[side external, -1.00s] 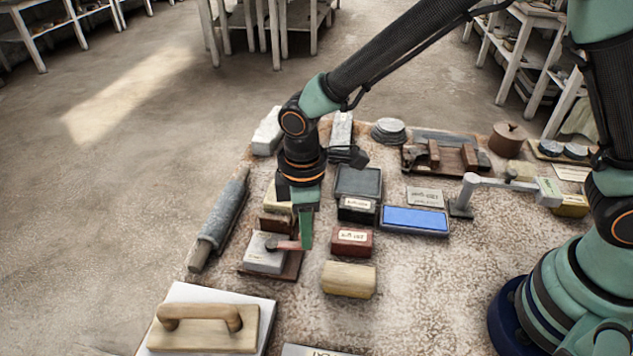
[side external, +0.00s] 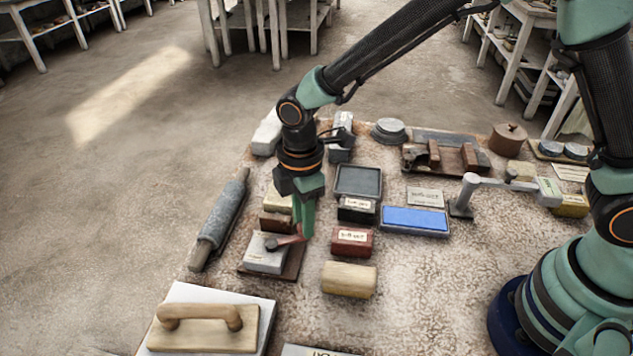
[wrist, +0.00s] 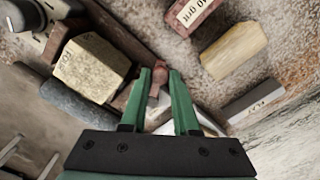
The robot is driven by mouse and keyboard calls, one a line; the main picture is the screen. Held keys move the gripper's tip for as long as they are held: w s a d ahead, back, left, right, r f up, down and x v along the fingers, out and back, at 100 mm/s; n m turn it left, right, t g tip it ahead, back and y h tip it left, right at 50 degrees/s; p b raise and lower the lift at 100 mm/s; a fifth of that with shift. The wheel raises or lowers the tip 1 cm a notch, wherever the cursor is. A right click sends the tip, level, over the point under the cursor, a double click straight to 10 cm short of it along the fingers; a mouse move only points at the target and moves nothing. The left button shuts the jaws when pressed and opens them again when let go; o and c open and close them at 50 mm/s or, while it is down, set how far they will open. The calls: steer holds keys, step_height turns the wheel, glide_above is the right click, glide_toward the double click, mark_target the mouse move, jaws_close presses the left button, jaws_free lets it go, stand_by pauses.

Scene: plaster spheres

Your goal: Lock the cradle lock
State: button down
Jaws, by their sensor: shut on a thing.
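The cradle lock has a pale grey block (side external: 262,258) on a brown wooden base (side external: 294,264), with a red lever (side external: 287,240) on a dark round pivot across its top. My gripper (side external: 306,234) points down at the lever's free end, on the right of the block. In the wrist view the red lever end (wrist: 160,77) lies between my two green fingers (wrist: 160,76), and the gripper is shut on it. The fingers hide part of the lever, and the pivot is hard to make out in the wrist view.
A dark red labelled block (side external: 352,243) and a yellowish block (side external: 349,279) stand close on the right. A cream block (side external: 277,199) stands just behind the lock, and a grey roller (side external: 220,220) lies on the left. A wooden-handled float (side external: 205,330) is in front.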

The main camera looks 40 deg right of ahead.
steer(key=shift+w+r, duration=0.1)
steer(key=c, duration=0.7)
jaws_free()
steer(key=shift+o, duration=0.2)
step_height(320, 180, up, 12)
steer(key=s+d+r+m+t, duration=0.2)
steer(key=s+d+r+m, duration=0.1)
steer(key=d+m, duration=0.5)
steer(key=s+d+r+m+t, duration=0.3)
steer(key=s+d+m, duration=0.2)
steer(key=d, duration=0.9)
steer(key=m, duration=0.3)
steer(key=shift+s+m+t, duration=0.15)
steer(key=shift+m+t, duration=0.15)
steer(key=shift+m, duration=0.1)
